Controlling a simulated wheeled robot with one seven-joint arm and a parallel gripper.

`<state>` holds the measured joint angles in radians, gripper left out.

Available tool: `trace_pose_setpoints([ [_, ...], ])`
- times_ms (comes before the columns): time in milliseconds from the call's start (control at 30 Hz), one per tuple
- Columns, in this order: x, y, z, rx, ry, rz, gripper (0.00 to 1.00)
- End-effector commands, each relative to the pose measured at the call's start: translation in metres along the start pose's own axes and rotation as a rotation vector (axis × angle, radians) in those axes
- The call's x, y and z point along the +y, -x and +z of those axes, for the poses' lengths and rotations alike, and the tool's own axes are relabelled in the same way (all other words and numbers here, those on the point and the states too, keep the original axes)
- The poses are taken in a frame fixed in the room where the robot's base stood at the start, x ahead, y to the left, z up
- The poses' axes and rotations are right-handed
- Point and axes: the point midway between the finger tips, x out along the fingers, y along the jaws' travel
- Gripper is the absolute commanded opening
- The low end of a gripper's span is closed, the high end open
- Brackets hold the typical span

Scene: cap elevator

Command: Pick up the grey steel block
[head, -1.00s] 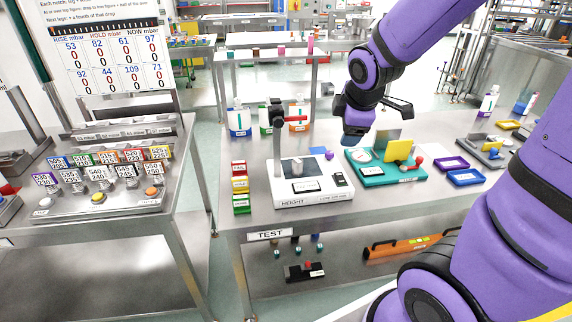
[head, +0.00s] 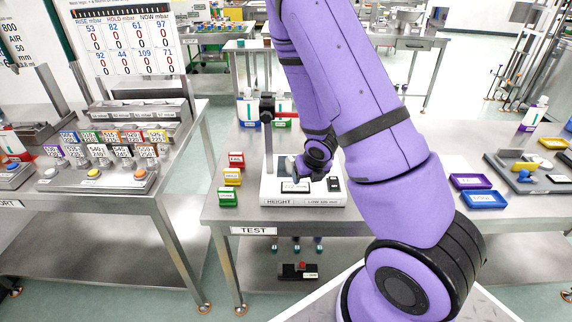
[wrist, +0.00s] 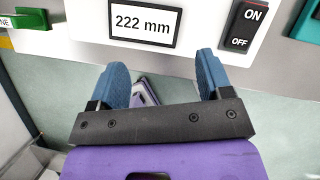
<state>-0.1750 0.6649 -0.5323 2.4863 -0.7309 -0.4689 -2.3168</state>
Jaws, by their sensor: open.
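My gripper (head: 300,172) is over the white height gauge (head: 278,200) on the test bench. In the wrist view my gripper (wrist: 162,65) is open, with two blue fingers and nothing between them. The gauge's front panel (wrist: 88,22) shows just beyond the fingertips, with a display (wrist: 146,22) reading 222 mm. I cannot make out the grey steel block in either current view. My arm and gripper hide much of the gauge's top.
Purple and blue trays (head: 483,199) sit to the right. An ON/OFF switch (wrist: 245,25) is by the display.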

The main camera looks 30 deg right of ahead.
Motion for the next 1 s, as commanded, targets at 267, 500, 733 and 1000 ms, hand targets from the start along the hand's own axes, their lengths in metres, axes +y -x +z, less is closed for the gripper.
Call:
trace_pose_setpoints([
  [267, -0.001, -0.015, 0.008, 0.006, 0.078, 0.010, 0.72],
  [500, 0.001, -0.032, 0.049, 0.006, 0.074, 0.009, 0.72],
  [733, 0.004, -0.046, 0.084, 0.006, 0.073, 0.008, 0.72],
  [1000, 0.006, -0.052, 0.098, 0.009, 0.074, 0.008, 0.72],
])
